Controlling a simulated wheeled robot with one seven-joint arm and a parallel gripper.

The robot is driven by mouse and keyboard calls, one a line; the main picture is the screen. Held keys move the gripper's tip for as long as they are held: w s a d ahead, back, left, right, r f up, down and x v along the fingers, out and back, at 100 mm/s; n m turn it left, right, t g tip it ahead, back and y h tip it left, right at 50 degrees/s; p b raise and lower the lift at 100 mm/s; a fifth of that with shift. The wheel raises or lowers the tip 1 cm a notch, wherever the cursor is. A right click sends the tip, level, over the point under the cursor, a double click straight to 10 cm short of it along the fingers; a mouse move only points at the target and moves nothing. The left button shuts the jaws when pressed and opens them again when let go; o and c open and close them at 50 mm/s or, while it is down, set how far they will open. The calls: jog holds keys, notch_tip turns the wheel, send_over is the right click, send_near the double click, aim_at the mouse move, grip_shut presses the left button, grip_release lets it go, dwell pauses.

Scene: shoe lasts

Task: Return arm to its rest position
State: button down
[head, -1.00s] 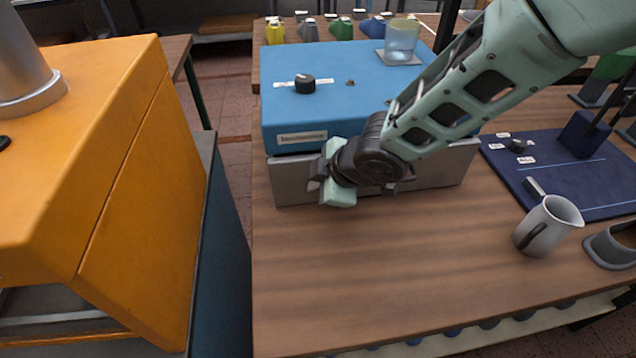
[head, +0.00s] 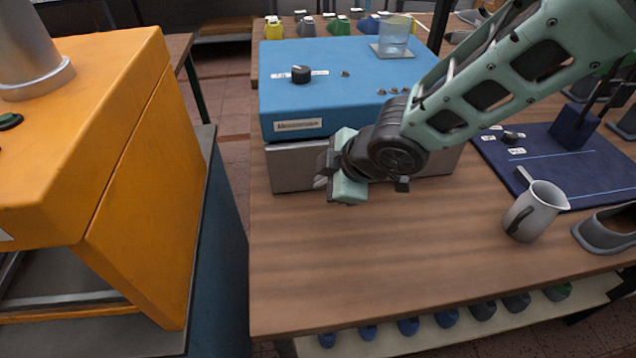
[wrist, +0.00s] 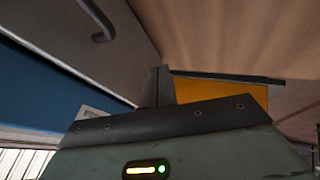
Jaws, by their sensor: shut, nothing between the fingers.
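My gripper (head: 336,180) is on the green arm reaching in from the upper right in the head view. It is shut and empty, over the wooden table in front of the blue box. In the wrist view the shut fingers (wrist: 158,88) show beyond the dark palm edge. The blue box (head: 345,65) has a black knob on top and a grey drawer (head: 295,168) beneath it, partly hidden by my gripper. A dark drawer handle (wrist: 97,20) shows in the wrist view.
An orange machine (head: 110,130) stands on a separate stand at left. A grey jug (head: 532,212) and a dark blue mat (head: 600,178) are at right. The front of the wooden table (head: 390,265) is clear.

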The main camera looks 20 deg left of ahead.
jog(key=v, duration=0.6)
jog(key=shift+d+r+p, duration=0.15)
jog(key=shift+d+p, duration=0.1)
jog(key=shift+p, duration=0.05)
jog(key=s+d+r+m+g+h, duration=0.1)
jog(key=s+d+m+h, duration=0.1)
jog(key=s+d+m, duration=0.3)
jog(key=s+d+r+m+h, duration=0.2)
jog(key=s+d+m, duration=0.3)
jog(key=d, duration=0.7)
jog(key=s+d+r+m+g+h, duration=0.1)
jog(key=s+d+r+m+h, duration=0.1)
jog(key=s+d+m, duration=0.3)
jog(key=d, duration=0.4)
jog(key=shift+s+d+g, duration=0.2)
jog(key=shift+d+g, duration=0.05)
jog(key=shift+g, duration=0.05)
